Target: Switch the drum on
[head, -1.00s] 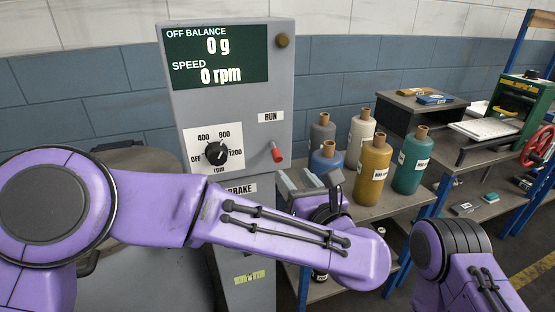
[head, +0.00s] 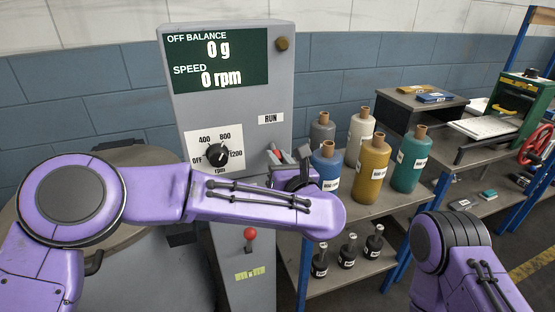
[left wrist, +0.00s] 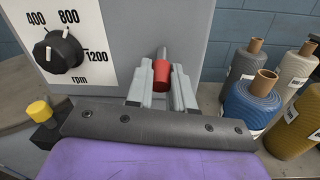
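The RUN switch, a red-tipped lever (head: 275,154) under the RUN label (head: 271,118), is on the grey control panel (head: 190,110). In the left wrist view its red tip (left wrist: 161,76) lies between the fingers of my left gripper (left wrist: 160,88). The fingers are apart, one on each side of it; I cannot tell whether either touches. In the head view my left gripper (head: 288,160) partly covers the switch. The display (head: 216,60) reads 0 g and 0 rpm. The drum (head: 128,165) is at the left, partly hidden by my arm. My right gripper is out of view.
The rpm dial (head: 217,153) is left of the switch. A red-knobbed lever (head: 250,234) is lower on the panel. Yarn cones, including a blue one (head: 325,168), stand close right of my left gripper on a shelf (head: 385,203). Small dark bottles (head: 349,250) stand below.

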